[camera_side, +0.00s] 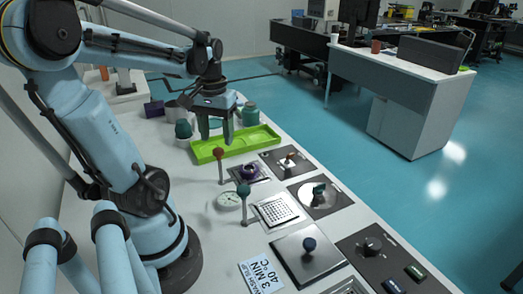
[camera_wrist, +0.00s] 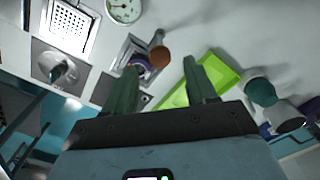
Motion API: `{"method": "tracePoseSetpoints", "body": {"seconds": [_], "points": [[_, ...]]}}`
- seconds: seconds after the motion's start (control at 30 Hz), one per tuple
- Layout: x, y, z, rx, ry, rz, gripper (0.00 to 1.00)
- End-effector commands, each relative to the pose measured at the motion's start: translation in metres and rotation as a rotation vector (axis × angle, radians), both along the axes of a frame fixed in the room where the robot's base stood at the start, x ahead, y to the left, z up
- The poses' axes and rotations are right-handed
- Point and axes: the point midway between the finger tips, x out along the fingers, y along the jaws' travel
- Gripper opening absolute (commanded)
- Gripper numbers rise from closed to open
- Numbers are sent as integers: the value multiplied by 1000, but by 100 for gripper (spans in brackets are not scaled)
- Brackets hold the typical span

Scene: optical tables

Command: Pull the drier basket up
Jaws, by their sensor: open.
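My gripper (camera_side: 216,136) is open and empty, pointing down over the lime-green tray (camera_side: 263,137). In the wrist view its two dark green fingers (camera_wrist: 160,66) are spread apart. No part is clearly recognisable as the drier basket. A purple round part (camera_side: 250,173) sits in a square metal fitting to the right of and nearer than the gripper; this could be the basket, but I cannot tell. My gripper is apart from both.
A green-topped lever (camera_side: 243,190), a dial gauge (camera_side: 229,200), a perforated plate (camera_side: 278,210) and a blue-knobbed plate (camera_side: 309,244) lie nearer on the bench. Jars, including a green one (camera_side: 250,114), stand around the tray. Open floor lies right of the bench.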

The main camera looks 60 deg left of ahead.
Motion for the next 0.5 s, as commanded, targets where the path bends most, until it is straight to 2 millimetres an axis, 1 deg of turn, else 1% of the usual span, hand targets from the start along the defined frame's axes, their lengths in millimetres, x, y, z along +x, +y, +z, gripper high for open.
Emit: {"method": "tracePoseSetpoints", "body": {"seconds": [0.1,0.3,0.5], "points": [[0,0,18,0,0,0,56],[0,0,46,0,0,0,56],[0,0,62,0,0,0,56]]}}
